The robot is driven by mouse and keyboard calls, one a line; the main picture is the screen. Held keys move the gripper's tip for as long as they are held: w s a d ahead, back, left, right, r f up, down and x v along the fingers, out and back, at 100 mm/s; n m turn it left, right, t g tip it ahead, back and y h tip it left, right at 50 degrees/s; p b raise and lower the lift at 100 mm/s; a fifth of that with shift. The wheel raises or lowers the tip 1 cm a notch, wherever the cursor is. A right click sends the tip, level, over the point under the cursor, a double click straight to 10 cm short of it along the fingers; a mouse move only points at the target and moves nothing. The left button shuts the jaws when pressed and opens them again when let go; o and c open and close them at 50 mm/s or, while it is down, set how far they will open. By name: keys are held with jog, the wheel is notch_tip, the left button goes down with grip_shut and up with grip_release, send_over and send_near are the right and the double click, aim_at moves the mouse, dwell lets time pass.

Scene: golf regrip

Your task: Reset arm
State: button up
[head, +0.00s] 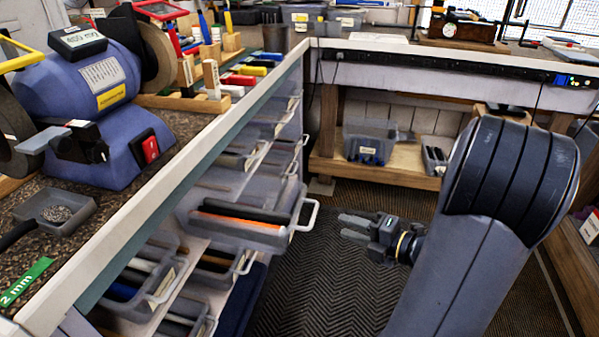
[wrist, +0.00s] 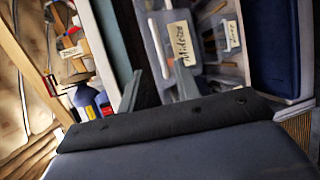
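My gripper (head: 347,227) is over the dark floor mat, right of the pulled-out drawers. Its two fingers point left and stand a little apart. In the wrist view, the fingers of my gripper (wrist: 158,84) are also apart, with nothing held between them. The closest open drawer (head: 285,236) is grey with a pale handle, to the left of the fingertips and apart from them. It holds long black pieces and an orange strip (head: 240,222). My arm fills the right side of the head view.
A blue bench grinder (head: 85,95) stands on the left bench. Several drawers with pale handles stick out below that bench. Grey bins (head: 368,142) sit on a low wooden shelf at the back. The dark ribbed mat (head: 320,290) is clear beneath my gripper.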

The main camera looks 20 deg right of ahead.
jog(key=b+x, duration=0.1)
jog(key=x, duration=0.9)
jog(key=shift+w+a+f, duration=0.1)
jog(key=shift+w+a, duration=0.15)
jog(key=shift+a, duration=0.05)
